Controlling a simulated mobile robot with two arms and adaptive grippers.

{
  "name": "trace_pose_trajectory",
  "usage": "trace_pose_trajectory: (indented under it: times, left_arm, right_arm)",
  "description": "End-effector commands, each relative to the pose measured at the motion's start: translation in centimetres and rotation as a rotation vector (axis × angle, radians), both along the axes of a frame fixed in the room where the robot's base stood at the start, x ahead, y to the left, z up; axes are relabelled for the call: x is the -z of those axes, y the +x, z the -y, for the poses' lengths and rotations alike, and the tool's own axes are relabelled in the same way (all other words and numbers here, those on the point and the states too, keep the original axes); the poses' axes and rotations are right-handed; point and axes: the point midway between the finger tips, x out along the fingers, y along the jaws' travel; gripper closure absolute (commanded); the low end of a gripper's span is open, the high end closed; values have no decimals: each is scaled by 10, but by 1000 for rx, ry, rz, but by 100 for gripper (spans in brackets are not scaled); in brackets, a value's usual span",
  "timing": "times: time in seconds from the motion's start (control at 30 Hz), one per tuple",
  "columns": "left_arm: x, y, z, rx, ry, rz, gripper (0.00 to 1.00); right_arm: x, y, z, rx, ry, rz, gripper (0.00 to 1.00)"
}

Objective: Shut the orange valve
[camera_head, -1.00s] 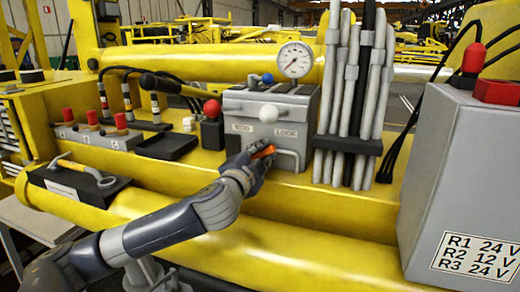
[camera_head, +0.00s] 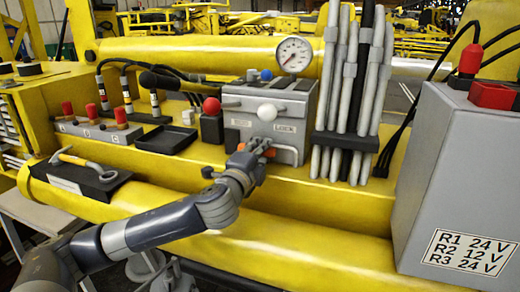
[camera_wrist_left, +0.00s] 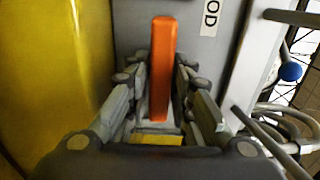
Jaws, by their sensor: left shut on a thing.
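The orange valve (camera_head: 268,152) is a small lever low on the front of a grey block (camera_head: 262,108) with ROD and LOCK labels. My left gripper (camera_head: 257,150) is at this lever and partly hides it. In the left wrist view the lever (camera_wrist_left: 162,65) is a long orange bar standing between the two fingers of my left gripper (camera_wrist_left: 160,105), which is shut on it. The exact contact at the fingertips is hard to see. My right gripper is not in view.
White (camera_head: 267,112), red (camera_head: 211,106) and blue (camera_head: 266,75) knobs stand around the block. A gauge (camera_head: 293,54) is above, grey hoses (camera_head: 345,90) to the right. A grey cabinet (camera_head: 445,180) stands at right.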

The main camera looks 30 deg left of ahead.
Motion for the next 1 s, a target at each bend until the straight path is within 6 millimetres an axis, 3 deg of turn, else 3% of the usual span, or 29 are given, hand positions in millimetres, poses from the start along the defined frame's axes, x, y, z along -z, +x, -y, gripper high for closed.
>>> trace_pose_trajectory:
  times: [0.37, 0.4, 0.47, 0.83, 1.0]
  left_arm:
    - [2, 0, 1, 2, 4, -5, 100]
    - [2, 0, 1, 2, 4, -5, 74]
    - [2, 0, 1, 2, 4, -5, 63]
    - [1, -2, 1, 1, 4, -3, 63]
    - [2, -19, 5, 2, 7, -5, 63]
  right_arm:
    - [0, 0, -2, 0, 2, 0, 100]
    - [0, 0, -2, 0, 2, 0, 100]
    - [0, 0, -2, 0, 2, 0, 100]
    - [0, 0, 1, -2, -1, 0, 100]
    - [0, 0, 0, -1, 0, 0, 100]
